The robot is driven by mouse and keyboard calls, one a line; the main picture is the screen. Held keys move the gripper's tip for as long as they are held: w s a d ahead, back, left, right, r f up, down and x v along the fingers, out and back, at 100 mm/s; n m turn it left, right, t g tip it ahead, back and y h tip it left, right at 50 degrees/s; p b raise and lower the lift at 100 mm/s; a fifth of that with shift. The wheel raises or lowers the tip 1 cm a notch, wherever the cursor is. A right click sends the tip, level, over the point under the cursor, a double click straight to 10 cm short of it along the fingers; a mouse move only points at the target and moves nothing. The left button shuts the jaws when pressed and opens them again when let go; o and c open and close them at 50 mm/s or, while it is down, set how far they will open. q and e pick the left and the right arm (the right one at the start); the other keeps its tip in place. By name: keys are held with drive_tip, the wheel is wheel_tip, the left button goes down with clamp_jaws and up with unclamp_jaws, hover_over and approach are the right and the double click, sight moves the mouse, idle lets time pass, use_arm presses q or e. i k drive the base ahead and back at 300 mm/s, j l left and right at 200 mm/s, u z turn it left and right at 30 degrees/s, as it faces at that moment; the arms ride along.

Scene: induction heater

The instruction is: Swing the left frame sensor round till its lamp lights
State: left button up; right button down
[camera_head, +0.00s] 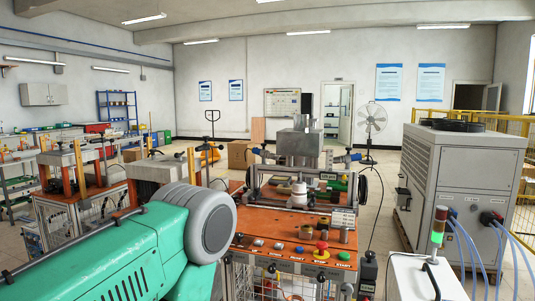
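The induction heater bench (264,226) stands ahead, with an orange-brown top and a metal frame on it. The left frame sensor (257,152), a small dark and blue part, sits at the upper left of this frame, left of the grey metal block (298,143). A similar blue-ended sensor (352,157) is at the frame's right. The left sensor's lamp is too small to make out. My green arm with its grey round joint fills the lower left and hides part of the bench. Neither of my grippers is in view.
Buttons and a red mushroom knob (322,246) line the bench's front edge. A white box with a stack light (438,226) stands at the lower right. A large grey chiller cabinet (460,190) stands behind it. Other workbenches are at the left.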

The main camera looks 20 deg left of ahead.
sight(264, 154)
drive_tip(key=i+j, duration=0.25)
drive_tip(key=i+j+z, duration=0.1)
drive_tip(key=i+j, duration=0.15)
drive_tip(key=j, duration=0.2)
drive_tip(key=i+j, duration=0.25)
drive_tip(key=i+j+z, duration=0.05)
drive_tip(key=j, duration=0.05)
